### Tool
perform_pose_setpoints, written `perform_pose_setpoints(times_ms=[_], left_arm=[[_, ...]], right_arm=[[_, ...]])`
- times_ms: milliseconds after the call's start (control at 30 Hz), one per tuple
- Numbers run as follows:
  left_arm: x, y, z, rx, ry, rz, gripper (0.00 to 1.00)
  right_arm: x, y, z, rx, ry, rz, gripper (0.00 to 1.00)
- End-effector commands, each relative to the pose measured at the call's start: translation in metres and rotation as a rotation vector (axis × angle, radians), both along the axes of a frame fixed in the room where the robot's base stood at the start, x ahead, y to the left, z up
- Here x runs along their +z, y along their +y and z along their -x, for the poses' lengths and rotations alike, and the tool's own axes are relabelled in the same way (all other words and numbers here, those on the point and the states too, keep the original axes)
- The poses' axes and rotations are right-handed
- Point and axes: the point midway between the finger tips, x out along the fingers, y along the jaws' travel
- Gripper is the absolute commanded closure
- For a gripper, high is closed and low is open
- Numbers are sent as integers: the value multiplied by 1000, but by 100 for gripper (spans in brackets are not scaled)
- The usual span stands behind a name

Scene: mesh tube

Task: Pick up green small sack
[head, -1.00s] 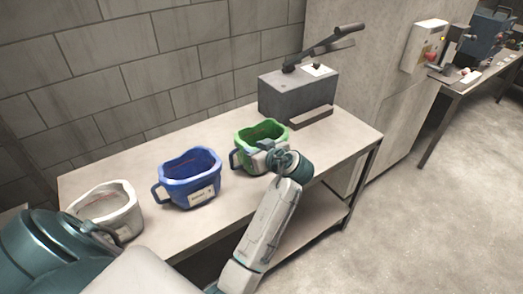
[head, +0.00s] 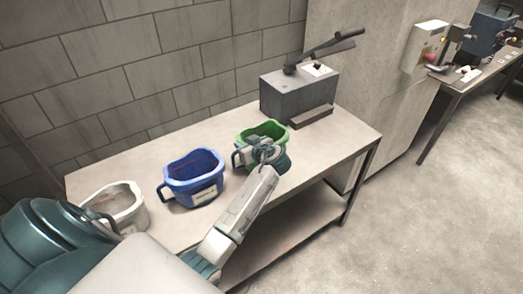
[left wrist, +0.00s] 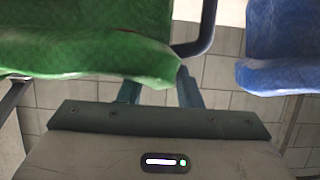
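The green sack (head: 268,128) is an open-topped container with a dark side handle, standing upright on the table near its far right end. My left gripper (head: 260,147) is at its near side in the head view and covers part of its front. In the left wrist view the green sack (left wrist: 85,45) fills the upper left. There the two fingers of my left gripper (left wrist: 159,90) stand apart, with their tips reaching the sack's lower edge and partly hidden. I cannot tell whether they touch it. My right gripper is not in view.
A blue sack (head: 194,178) stands to the left of the green one and shows in the wrist view (left wrist: 285,45). A white sack (head: 117,203) is farther left. A grey lever machine (head: 297,93) stands behind the green sack on the table (head: 145,153).

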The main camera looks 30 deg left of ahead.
Motion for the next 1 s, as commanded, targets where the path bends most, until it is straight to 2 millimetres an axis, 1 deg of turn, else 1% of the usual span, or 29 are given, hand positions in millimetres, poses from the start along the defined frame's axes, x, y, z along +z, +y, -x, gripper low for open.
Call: perform_pose_setpoints(times_ms=[33, 67, 200, 667, 833, 967, 1000], left_arm=[[0, 0, 0, 0, 0, 0, 68], [0, 0, 0, 0, 0, 0, 72], [0, 0, 0, 0, 0, 0, 100], [2, 0, 0, -1, 0, 0, 100], [13, 0, 0, -1, -4, 0, 100], [31, 0, -1, 0, -6, -1, 100], [33, -3, 4, -2, -4, 1, 100]], right_arm=[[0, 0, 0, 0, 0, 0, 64], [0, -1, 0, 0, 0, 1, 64], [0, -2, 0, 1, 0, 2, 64], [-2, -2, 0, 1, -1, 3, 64], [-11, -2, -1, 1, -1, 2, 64], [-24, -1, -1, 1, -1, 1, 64], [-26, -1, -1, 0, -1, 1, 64]])
